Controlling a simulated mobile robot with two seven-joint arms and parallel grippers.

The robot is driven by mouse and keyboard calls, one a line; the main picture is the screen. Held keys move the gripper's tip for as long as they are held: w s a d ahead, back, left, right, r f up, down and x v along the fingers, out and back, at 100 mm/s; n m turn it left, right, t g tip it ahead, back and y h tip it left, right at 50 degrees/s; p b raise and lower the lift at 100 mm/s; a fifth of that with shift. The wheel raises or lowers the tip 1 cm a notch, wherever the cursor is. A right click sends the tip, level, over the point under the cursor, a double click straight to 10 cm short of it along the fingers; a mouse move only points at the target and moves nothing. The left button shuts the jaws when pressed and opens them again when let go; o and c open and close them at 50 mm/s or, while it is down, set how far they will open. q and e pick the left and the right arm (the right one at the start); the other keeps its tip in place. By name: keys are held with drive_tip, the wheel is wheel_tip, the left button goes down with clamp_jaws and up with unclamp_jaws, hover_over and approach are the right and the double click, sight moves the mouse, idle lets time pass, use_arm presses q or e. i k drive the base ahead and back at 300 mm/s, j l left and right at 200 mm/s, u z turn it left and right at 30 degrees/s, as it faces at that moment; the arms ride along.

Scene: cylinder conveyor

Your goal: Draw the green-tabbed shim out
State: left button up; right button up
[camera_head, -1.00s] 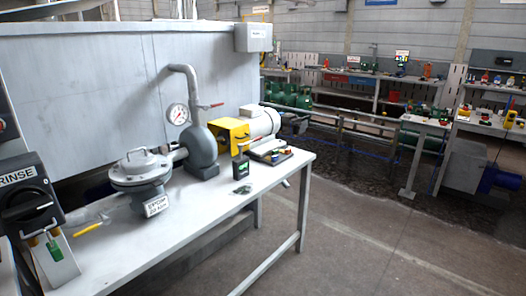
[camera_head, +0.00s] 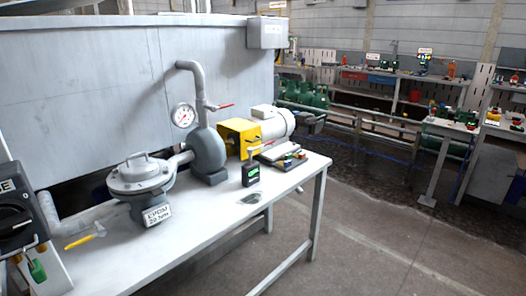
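No part of my grippers is in view. I cannot pick out a green-tabbed shim for certain. A dark flat tray (camera_head: 283,165) at the right end of the grey bench (camera_head: 215,215) holds small pieces with green, red and yellow colours, too small to make out. Left of it stands a small black device with a green face (camera_head: 251,176). Behind them is a pale motor (camera_head: 275,124) with a yellow guard (camera_head: 239,136).
A grey pump (camera_head: 208,152) with a gauge (camera_head: 183,115) and a lidded grey valve body (camera_head: 142,178) stand on the bench. A yellow-handled tool (camera_head: 85,240) lies front left. Open floor (camera_head: 370,245) lies right of the bench, with another cluttered bench (camera_head: 452,128) beyond.

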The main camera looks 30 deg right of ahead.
sight(288, 156)
drive_tip(key=i+l+u, duration=0.2)
drive_tip(key=l, duration=0.2)
drive_tip(key=l+u, duration=0.2)
drive_tip(key=l, duration=0.25)
drive_tip(key=i+l, duration=0.15)
drive_tip(key=l, duration=0.3)
drive_tip(key=i+l+u, duration=0.1)
drive_tip(key=l, duration=0.3)
